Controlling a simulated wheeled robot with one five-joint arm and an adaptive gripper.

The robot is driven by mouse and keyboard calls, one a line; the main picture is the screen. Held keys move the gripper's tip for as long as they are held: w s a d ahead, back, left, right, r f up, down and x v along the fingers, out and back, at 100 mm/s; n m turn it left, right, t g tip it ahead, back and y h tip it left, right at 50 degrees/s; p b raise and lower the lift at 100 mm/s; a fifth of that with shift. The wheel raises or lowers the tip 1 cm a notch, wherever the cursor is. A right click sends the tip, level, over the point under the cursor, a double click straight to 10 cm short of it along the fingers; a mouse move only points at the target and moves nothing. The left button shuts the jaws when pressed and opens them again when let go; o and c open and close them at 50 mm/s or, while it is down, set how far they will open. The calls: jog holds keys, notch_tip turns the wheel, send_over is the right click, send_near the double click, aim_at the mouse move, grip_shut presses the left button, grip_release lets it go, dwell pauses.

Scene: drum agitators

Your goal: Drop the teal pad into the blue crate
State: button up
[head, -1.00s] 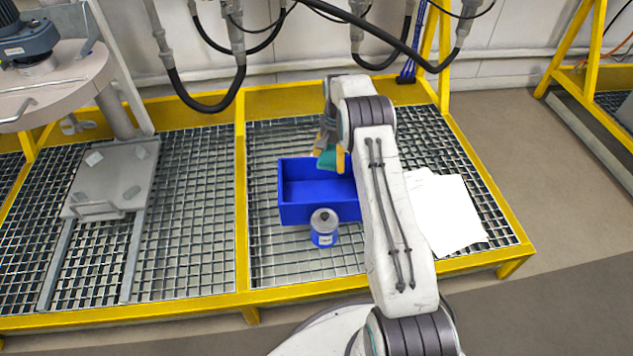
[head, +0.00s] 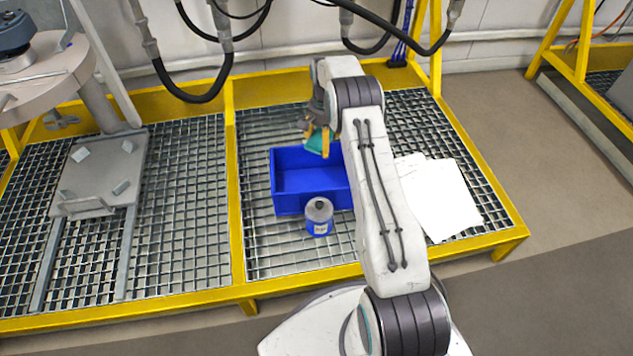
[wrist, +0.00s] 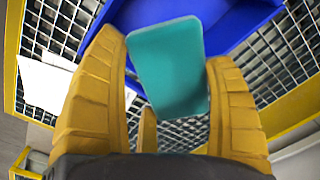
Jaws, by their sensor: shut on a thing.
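The teal pad (wrist: 168,68) is held between the yellow fingers of my gripper (wrist: 165,85) in the wrist view. In the head view the teal pad (head: 318,142) shows partly behind a finger of my gripper (head: 316,138), over the back part of the blue crate. The blue crate (head: 308,203) stands on the grating, open at the top, its visible floor bare. My arm hides its right end. In the wrist view the blue crate (wrist: 235,20) lies beyond the pad.
A small container with a blue label (head: 319,218) stands in front of the crate. White sheets (head: 440,195) lie on the grating to the right of my arm. A yellow frame (head: 237,200) edges the grating. Black hoses (head: 390,45) hang behind.

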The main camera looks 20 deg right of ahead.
jog(key=shift+f+b, duration=1.6)
jog(key=shift+f, duration=1.05)
jog(key=o, duration=1.1)
jog(key=shift+c, duration=0.2)
notch_tip(320, 180, up, 12)
